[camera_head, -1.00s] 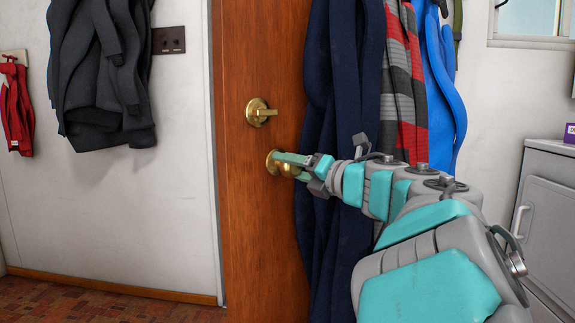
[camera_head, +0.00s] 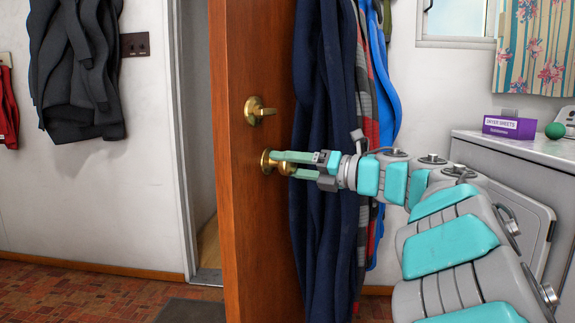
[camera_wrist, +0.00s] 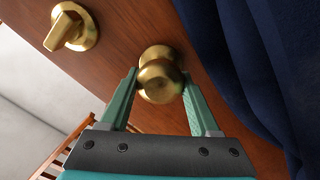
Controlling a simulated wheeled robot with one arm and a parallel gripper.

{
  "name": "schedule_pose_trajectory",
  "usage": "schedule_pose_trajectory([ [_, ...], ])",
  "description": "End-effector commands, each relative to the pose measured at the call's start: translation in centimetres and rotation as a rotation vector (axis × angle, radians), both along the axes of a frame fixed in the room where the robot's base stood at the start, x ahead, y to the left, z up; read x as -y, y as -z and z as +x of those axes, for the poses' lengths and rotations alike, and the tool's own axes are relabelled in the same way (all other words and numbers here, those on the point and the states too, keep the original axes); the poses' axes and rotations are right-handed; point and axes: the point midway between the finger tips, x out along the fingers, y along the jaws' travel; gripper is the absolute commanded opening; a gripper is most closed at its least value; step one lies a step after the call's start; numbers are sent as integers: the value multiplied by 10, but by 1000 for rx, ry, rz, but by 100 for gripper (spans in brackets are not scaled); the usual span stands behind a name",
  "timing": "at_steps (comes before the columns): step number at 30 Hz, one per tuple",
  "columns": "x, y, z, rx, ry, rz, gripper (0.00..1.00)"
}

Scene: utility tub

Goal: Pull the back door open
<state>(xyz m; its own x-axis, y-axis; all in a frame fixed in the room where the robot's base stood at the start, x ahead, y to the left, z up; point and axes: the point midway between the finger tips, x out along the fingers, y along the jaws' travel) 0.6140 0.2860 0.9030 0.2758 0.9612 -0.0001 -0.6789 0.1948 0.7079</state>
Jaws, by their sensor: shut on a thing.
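The back door (camera_head: 252,210) is a brown wooden door standing ajar, with a gap between its left edge and the frame. Its round brass knob (camera_wrist: 162,75) is between my fingers in the wrist view, and its brass plate shows in the head view. My gripper (camera_head: 284,163) is shut on the knob, one finger on each side. A brass deadbolt turn (camera_head: 259,111) sits above the knob; it also shows at the upper left of the wrist view (camera_wrist: 68,28).
Dark blue clothing (camera_head: 326,130) hangs against the door, right beside my gripper. A white appliance (camera_head: 510,148) stands at the right with a purple box (camera_head: 509,127) on it. The brick-patterned floor (camera_head: 90,290) at the left is clear. A dark mat (camera_head: 190,311) lies by the doorway.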

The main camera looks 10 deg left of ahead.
Motion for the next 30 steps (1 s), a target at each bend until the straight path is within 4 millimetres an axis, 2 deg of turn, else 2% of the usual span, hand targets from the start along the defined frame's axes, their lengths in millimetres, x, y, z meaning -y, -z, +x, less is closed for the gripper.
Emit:
schedule_pose_trajectory([
  [13,1,-2,1,2,-4,2,0],
  [14,1,-2,1,2,-3,2,65],
  [21,0,-1,1,1,-3,1,92],
  [30,3,-1,0,1,-2,0,93],
])
